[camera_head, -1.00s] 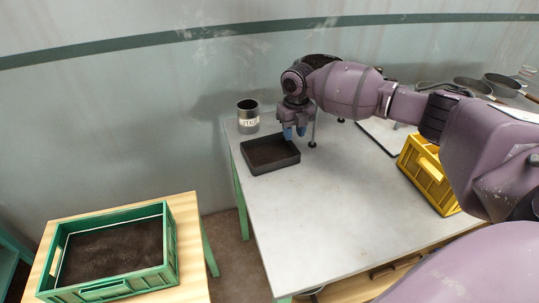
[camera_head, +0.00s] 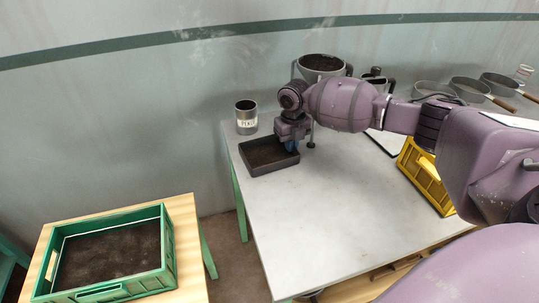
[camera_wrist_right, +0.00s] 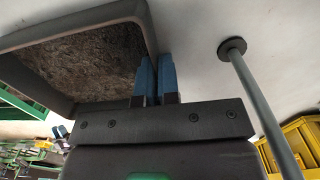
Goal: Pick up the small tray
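The small tray (camera_head: 268,160) is dark, shallow and rectangular. It lies on the grey table near its far left corner and holds dark, grainy material. My right gripper (camera_head: 292,147) points down at the tray's right wall. In the right wrist view the tray (camera_wrist_right: 70,95) fills the upper left. There the blue fingers (camera_wrist_right: 156,78) are close together, with the tray's wall between them, so the gripper looks shut on that wall. The tray looks flat on the table. My left gripper is not in view.
A labelled grey cup (camera_head: 246,122) stands behind the tray. A hopper (camera_head: 322,68) on thin legs stands just right of my gripper. A yellow crate (camera_head: 424,180) and several pans (camera_head: 467,90) are further right. A green crate (camera_head: 112,290) sits on a wooden stand at lower left.

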